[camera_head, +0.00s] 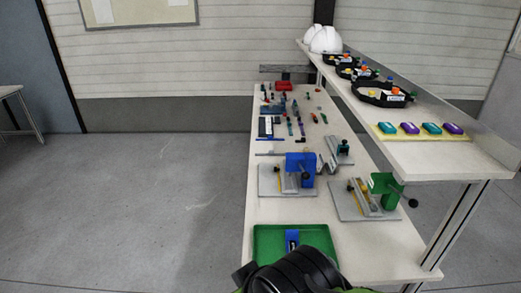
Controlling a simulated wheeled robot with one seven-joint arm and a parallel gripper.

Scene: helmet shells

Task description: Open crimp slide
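The blue fixture (300,164) is upright on a grey base plate (267,181), with a yellow part and a dark knob. The green fixture (384,184) stands to its right on another grey plate (346,208), with a yellow part and a black knob (413,203) at its right. I cannot tell which one carries the crimp slide, or whether a slide is open. Black and green links of my arm show at the bottom centre, below both fixtures. My gripper's fingers are not visible.
A green tray (263,241) with a blue part (292,239) lies at the near end of the table (330,240), partly behind my arm. Small tools and parts cover the far end. A raised shelf (440,155) on the right holds white helmets (325,40). The left floor is clear.

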